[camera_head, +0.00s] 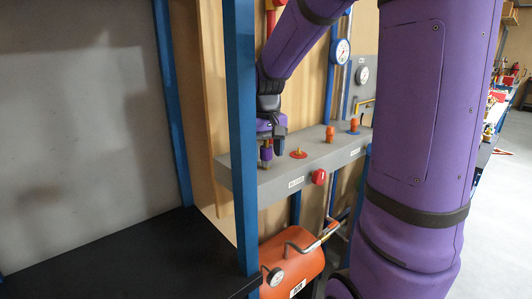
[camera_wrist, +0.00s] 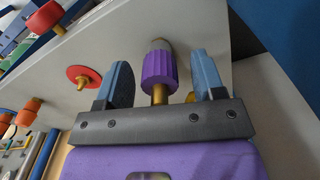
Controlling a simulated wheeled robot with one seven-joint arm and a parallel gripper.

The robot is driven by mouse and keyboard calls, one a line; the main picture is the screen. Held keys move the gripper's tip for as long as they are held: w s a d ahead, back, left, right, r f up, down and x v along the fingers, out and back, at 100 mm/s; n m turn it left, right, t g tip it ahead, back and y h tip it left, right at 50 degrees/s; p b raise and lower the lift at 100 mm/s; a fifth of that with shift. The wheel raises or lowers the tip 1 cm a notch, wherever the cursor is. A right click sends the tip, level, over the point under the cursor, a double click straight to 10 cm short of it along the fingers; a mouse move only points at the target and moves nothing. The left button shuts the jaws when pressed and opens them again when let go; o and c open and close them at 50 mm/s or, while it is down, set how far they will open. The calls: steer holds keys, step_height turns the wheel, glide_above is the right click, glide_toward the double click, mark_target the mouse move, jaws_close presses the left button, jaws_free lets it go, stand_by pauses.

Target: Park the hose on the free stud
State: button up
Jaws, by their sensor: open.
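My gripper (camera_head: 273,147) is over the left end of a grey ledge. In the wrist view its two blue-grey fingers (camera_wrist: 162,66) are open, one on each side of a ribbed purple fitting (camera_wrist: 158,64) with a gold stem, with gaps on both sides. In the head view the fitting (camera_head: 266,154) is partly hidden by the gripper. To its right, a short gold stud stands bare on a red disc (camera_head: 298,154), also seen in the wrist view (camera_wrist: 83,77). Two orange fittings (camera_head: 330,133) (camera_head: 354,125) stand farther along. I cannot make out a hose clearly.
The grey ledge (camera_head: 235,177) has a red knob (camera_head: 318,177) on its front. A blue post (camera_head: 241,120) stands close at left. An orange tank (camera_head: 300,262) with a gauge sits below. Gauges (camera_head: 342,51) are behind. A black surface (camera_head: 130,262) is at lower left.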

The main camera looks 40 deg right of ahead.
step_height(320, 180, up, 10)
steer(key=shift+r, duration=0.1)
stand_by(0.4)
